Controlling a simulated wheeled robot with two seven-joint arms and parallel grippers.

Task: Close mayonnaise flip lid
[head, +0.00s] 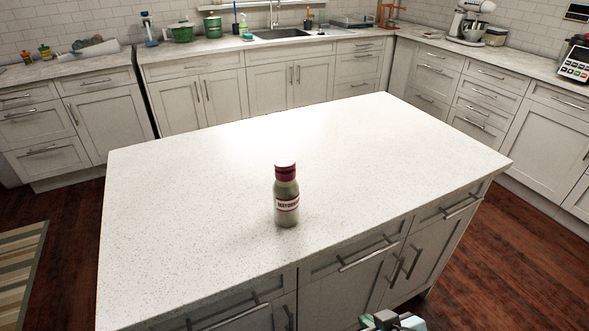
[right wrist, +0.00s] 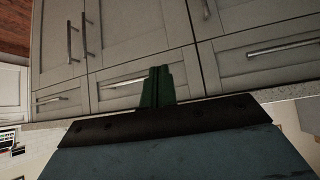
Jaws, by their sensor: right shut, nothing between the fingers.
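The mayonnaise bottle (head: 287,206) stands upright on the white island countertop. It has a pale body, a label and a dark red cap (head: 285,173) with a lighter top. At this size I cannot tell whether the flip lid is open. My right gripper (head: 392,320) shows only in part at the bottom edge of the head view, in front of the island and well apart from the bottle. In the right wrist view its green fingers (right wrist: 157,86) are together and empty, facing the cabinet fronts. The bottle is not in the right wrist view. My left gripper is not in view.
The island countertop (head: 190,190) is clear around the bottle. Its near edge and drawer handles (head: 368,253) lie between my right gripper and the bottle. Counters with a sink (head: 282,33), a green pot (head: 182,32) and a stand mixer (head: 468,22) line the walls.

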